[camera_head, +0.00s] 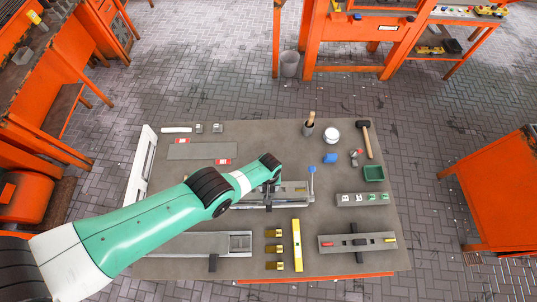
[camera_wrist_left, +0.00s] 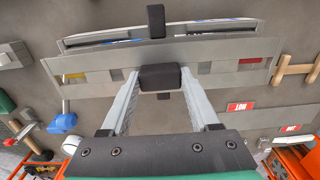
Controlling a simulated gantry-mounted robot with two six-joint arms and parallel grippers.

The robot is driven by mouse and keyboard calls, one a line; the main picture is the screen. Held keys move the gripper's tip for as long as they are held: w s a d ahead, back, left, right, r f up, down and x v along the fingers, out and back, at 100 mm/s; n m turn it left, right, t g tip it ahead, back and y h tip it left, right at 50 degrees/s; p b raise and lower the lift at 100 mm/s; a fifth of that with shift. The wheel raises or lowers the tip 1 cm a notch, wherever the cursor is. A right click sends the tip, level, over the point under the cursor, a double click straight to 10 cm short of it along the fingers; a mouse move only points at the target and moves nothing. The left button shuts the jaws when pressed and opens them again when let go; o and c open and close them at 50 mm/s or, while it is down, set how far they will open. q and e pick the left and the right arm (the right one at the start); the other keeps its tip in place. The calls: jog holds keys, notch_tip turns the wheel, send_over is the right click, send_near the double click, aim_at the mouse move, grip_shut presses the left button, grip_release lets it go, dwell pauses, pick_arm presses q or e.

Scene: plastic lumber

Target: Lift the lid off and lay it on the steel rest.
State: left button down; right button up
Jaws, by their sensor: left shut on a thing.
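My left gripper (camera_head: 268,188) is over the middle of the bench. In the left wrist view its two fingers (camera_wrist_left: 160,84) are closed on the black block-shaped handle (camera_wrist_left: 160,77) of the long grey lid (camera_wrist_left: 215,80). The lid has a red patch near one end and a yellow patch near the other. In the head view the arm hides part of the lid (camera_head: 292,189). I cannot tell whether the lid touches what is under it. A flat grey steel plate (camera_head: 203,151), the likely rest, lies bare at the back left between two red labels. My right gripper is not in view.
A blue-topped lever (camera_head: 311,170) stands close to the right of the lid. A mallet (camera_head: 367,140), a green tray (camera_head: 374,173) and a white round tub (camera_head: 332,135) are at the right. A yellow level (camera_head: 297,245) and brass pieces (camera_head: 274,250) lie in front.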

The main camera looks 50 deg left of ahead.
pick_arm(q)
jog(key=shift+f, duration=0.1)
jog(key=shift+f+b, duration=0.7)
jog(key=shift+b, duration=0.1)
jog(key=shift+f+b, duration=0.8)
jog(key=shift+c, duration=0.2)
grip_release()
jog(key=shift+o, duration=0.2)
jog(key=shift+r, duration=0.1)
notch_tip(320, 180, up, 7)
jog(key=p, duration=0.7)
